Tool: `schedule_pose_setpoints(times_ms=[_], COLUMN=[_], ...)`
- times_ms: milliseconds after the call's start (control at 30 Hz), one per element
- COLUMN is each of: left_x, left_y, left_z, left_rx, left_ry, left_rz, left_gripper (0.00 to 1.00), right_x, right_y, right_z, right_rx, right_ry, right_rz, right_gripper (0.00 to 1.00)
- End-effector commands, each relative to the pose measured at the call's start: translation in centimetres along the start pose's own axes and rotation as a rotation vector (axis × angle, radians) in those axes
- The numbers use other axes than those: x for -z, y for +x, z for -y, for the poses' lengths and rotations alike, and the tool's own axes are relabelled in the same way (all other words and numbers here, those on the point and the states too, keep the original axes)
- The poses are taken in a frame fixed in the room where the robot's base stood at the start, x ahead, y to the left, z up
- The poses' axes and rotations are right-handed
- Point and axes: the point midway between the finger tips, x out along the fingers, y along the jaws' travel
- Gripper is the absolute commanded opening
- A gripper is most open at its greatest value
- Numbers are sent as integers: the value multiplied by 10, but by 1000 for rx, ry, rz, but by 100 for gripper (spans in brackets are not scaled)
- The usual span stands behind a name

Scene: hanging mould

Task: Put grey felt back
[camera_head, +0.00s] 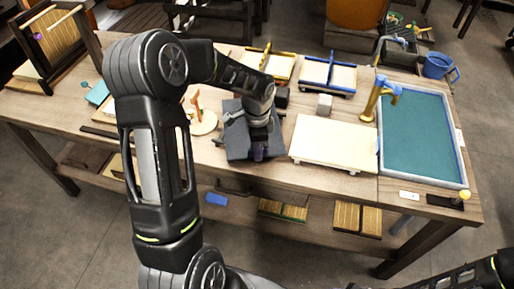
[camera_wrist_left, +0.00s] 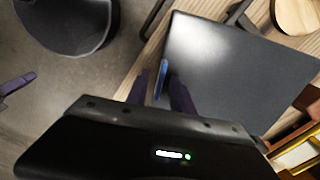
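A dark grey slab, which looks like the grey felt (camera_head: 238,147), lies on the table left of the cream board. In the left wrist view it is a smooth grey sheet (camera_wrist_left: 240,65). My left gripper (camera_head: 259,153) points down at the slab's front part; its purple fingers (camera_wrist_left: 163,92) are apart near the slab's edge. A thin blue strip (camera_wrist_left: 162,78) shows between them; I cannot tell if it is touched. Contact with the slab is unclear. A purple finger-like part, probably of my right gripper (camera_wrist_left: 15,85), shows at the left wrist view's left edge.
The cream board (camera_head: 335,143) and a blue-green tray (camera_head: 418,132) stand right of the slab. A round wooden piece (camera_head: 204,123) lies left. Blue-edged and yellow-edged frames (camera_head: 328,76) stand behind. The lower shelf holds a blue piece (camera_head: 216,199) and slatted mats (camera_head: 357,218).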

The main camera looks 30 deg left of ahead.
Motion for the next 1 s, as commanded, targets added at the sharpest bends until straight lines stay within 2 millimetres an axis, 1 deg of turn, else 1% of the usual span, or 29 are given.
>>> schedule_pose_setpoints(times_ms=[33, 67, 167, 267, 500, 600, 700, 800, 1000], left_x=[0, 0, 0, 0, 1, 1, 0, 0, 0], left_y=[-6, -6, -17, -34, -86, -103, -115, -122, -124], left_z=[0, 1, 1, 1, 1, 1, 1, 0, 0], left_rx=[1, 2, 4, 6, 5, 4, 2, 2, 0], left_ry=[0, -1, -2, -1, -1, 0, 0, 0, 0], left_rz=[0, -1, -2, -3, -3, -2, -1, -1, 0], left_gripper=[28, 28, 28, 28, 28, 28, 28, 28, 28], right_x=[0, 0, 0, 0, 1, 1, 1, 1, 1], right_y=[-4, -2, 0, 2, 6, 8, 8, 8, 8], right_z=[1, 1, 0, -1, -2, -2, -2, -2, -2], right_rx=[-1, -1, -1, 0, 2, 2, 3, 3, 3], right_ry=[1, 1, 0, 0, -1, -2, -2, -2, -2], right_rz=[1, 1, 0, 0, -2, -2, -3, -3, -3], right_gripper=[50, 50, 50, 50, 50, 50, 50, 50, 50])
